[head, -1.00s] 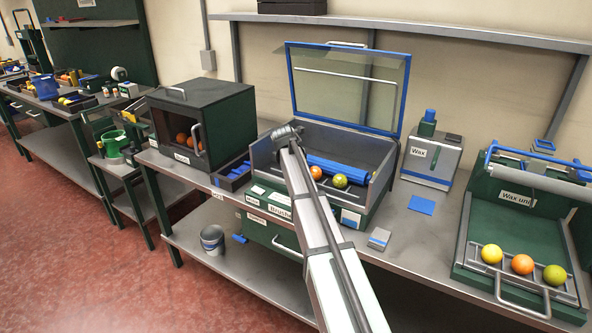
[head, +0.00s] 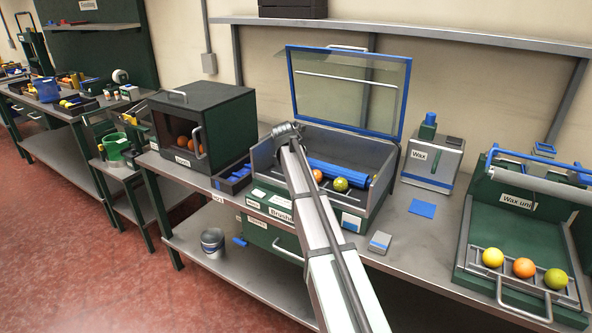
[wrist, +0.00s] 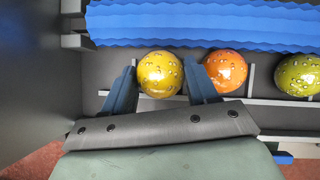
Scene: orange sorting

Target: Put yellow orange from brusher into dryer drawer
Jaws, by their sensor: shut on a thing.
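The yellow orange (wrist: 159,75), wet with droplets, is between the two blue fingers of my gripper (wrist: 162,80), which is shut on it. It is inside the brusher (head: 378,185), in front of the blue brush roller (wrist: 205,25). In the head view my arm hides the yellow orange and the fingers. An orange-coloured orange (wrist: 225,70) lies just right of the right finger, and a green one (wrist: 299,74) lies farther right. The brusher's glass lid (head: 350,90) stands open. A green drawer front with a handle (head: 287,246) is below the brusher; its small label is unreadable.
A dark cabinet (head: 225,110) with oranges behind its window stands left of the brusher. The wax unit (head: 490,220) at the right holds several oranges on a rack. A grey box labelled Wax (head: 430,160) stands between. A blue pad (head: 422,208) lies on the bench.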

